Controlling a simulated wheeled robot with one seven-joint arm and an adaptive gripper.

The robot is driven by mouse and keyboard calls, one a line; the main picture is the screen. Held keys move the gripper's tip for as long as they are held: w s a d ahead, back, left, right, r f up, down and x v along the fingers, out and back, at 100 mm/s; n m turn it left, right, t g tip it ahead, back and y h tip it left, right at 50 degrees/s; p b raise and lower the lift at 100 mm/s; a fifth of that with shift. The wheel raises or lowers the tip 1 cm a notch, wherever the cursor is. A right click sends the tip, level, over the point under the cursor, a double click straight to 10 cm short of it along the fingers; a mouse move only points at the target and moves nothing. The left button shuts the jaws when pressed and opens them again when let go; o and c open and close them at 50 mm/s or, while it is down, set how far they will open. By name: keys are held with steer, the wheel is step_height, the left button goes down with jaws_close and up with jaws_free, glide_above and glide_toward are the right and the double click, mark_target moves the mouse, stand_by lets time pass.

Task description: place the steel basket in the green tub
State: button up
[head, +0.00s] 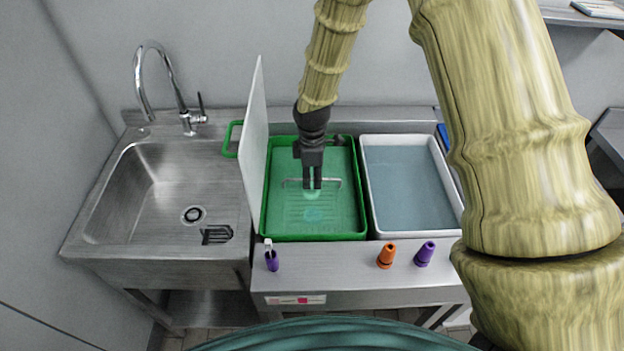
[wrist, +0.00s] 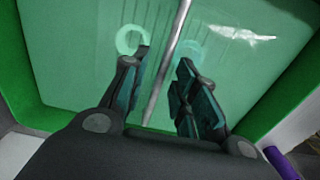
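The green tub (head: 315,238) stands on the steel counter and holds greenish liquid. A thin steel handle (head: 292,183), apparently of the steel basket, shows above the liquid inside the tub. Faint ribbed lines lie below it; the basket's body is hard to make out. My gripper (head: 312,184) points down over the tub at the handle. In the wrist view a steel bar (wrist: 168,65) runs between my two fingers (wrist: 163,62), with a gap visible between them. The fingers look open around the bar; firm contact is not visible. The green tub wall (wrist: 40,100) also shows there.
A white tub (head: 462,232) with bluish liquid stands right of the green tub. An upright white board (head: 253,140) stands at the left, beside the sink (head: 140,190) and faucet (head: 165,85).

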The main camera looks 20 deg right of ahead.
step_height(320, 180, up, 11)
steer(key=b, duration=0.2)
steer(key=shift+b, duration=0.35)
stand_by(1.5)
